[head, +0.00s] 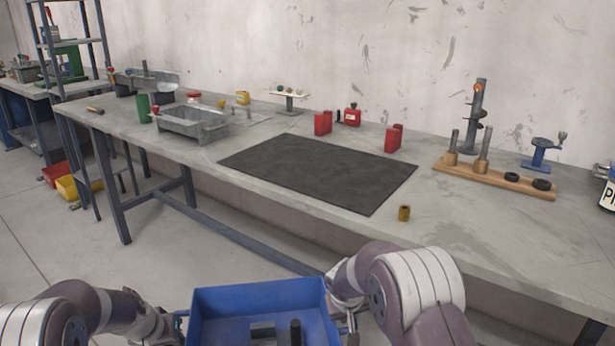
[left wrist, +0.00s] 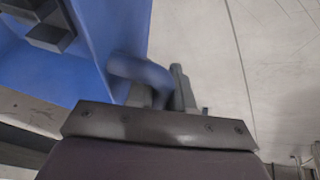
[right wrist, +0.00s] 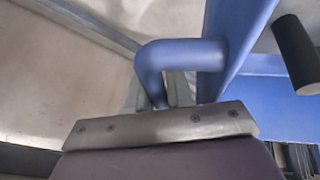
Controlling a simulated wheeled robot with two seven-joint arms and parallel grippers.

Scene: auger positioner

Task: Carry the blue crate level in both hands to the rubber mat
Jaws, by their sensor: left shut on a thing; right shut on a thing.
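The blue crate (head: 262,297) is held between my two arms at the bottom of the head view, in front of the workbench and off it. Its rim looks about level. Dark parts, one block-like and one a short cylinder, show inside. My left gripper (left wrist: 165,98) is shut on the crate's blue side handle (left wrist: 135,72). My right gripper (right wrist: 165,95) is shut on the other handle (right wrist: 180,55). In the head view both grippers are mostly hidden by arms and crate edges. The black rubber mat (head: 320,170) lies flat and empty on the bench, beyond the crate.
Red blocks (head: 323,123) stand behind the mat. The bench front edge lies between crate and mat.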

